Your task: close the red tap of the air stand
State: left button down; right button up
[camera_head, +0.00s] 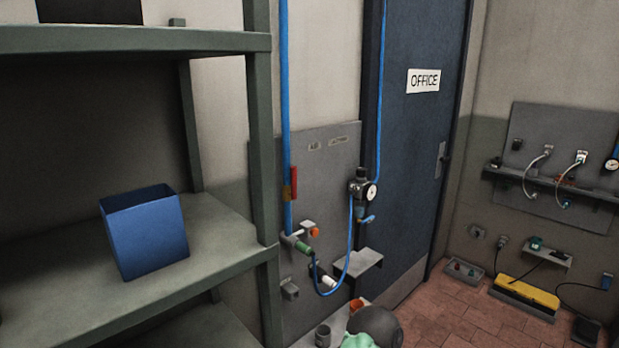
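The air stand's grey panel (325,165) stands just left of the door. A blue pipe (285,100) runs down its left edge. The red tap's handle (294,183) sits on this pipe about halfway down, upright and in line with the pipe, with an orange-brown part at its lower end. Below it are a fitting with an orange-red knob (314,232) and a green coupling (303,248). A regulator with a round gauge (370,191) is at the panel's right, with a blue hose (347,262) looping below. Neither of my grippers is in view.
A grey-green shelf rack (262,150) with a blue bin (146,235) fills the left, its post close to the panel. A dark blue office door (412,150) is right of the panel. A round dark object (386,328) and cups stand low in front. Tiled floor shows at right.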

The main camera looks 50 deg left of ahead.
aim_at(293, 169)
jog(key=i, duration=1.75)
jog(key=i+u, duration=0.2)
jog(key=u, duration=1.8)
jog(key=k+j, duration=0.05)
jog(key=j, duration=0.05)
